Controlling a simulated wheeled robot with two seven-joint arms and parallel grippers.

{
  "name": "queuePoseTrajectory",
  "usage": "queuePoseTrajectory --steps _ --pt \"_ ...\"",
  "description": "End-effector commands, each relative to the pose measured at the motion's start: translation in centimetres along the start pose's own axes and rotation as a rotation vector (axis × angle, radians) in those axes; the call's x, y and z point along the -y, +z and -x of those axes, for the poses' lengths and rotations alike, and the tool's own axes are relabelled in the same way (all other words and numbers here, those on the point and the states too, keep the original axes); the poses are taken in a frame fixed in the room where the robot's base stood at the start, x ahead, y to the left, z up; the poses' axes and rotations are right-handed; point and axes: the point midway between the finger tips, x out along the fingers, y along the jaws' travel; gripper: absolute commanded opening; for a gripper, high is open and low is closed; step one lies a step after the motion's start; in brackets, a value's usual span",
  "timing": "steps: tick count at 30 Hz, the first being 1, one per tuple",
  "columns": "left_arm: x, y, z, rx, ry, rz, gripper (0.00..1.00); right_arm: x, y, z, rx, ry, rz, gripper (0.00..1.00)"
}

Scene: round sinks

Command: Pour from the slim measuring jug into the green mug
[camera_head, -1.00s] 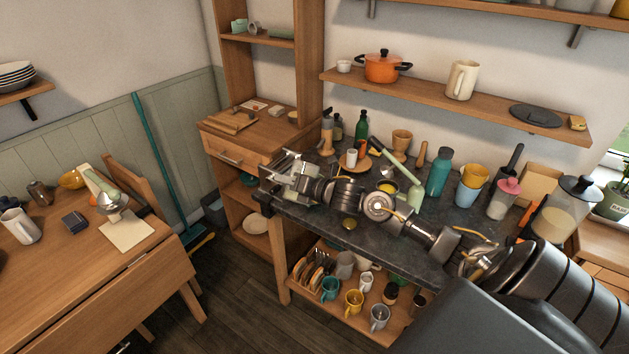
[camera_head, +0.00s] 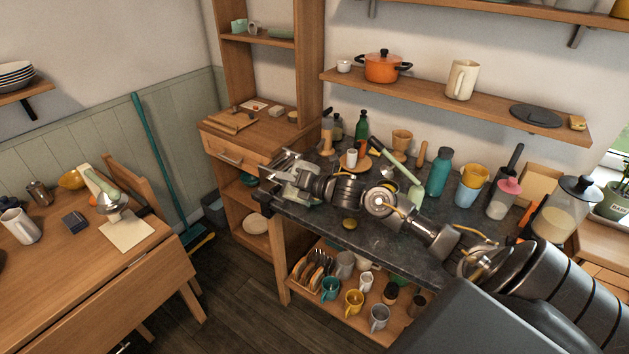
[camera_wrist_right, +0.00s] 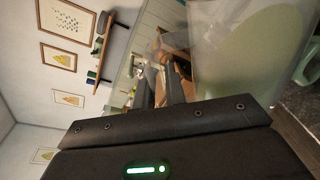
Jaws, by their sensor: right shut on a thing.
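My right gripper (camera_head: 285,170) is at the left end of the dark counter, shut on the slim measuring jug. The jug (camera_wrist_right: 215,45) shows in the right wrist view as a clear, see-through wall beyond the gripper body, with a pale green area behind it. Part of a pale green object, apparently the green mug (camera_wrist_right: 308,68), shows at the right edge of that view. In the head view my gripper and wrist largely hide both. I cannot tell whether anything flows from the jug. My left gripper is out of view.
The dark counter (camera_head: 345,235) has a clear front strip. Behind my arm stand a teal bottle (camera_head: 438,172), stacked yellow and blue cups (camera_head: 468,188) and a green bottle (camera_head: 361,127). Several mugs sit on the lower shelf. A wooden shelf unit (camera_head: 312,75) rises behind the left end.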

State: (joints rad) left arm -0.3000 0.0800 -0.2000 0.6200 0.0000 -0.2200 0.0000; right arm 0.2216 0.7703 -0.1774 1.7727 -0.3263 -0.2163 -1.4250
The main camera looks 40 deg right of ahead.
Motion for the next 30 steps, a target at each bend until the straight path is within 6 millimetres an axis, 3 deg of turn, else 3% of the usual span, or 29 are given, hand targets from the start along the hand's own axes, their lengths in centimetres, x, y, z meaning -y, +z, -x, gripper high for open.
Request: queuePoseTrajectory --steps 30 --pt "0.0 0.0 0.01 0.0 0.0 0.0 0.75 -0.03 0.43 -0.02 -0.009 0.002 -0.058 0.0"
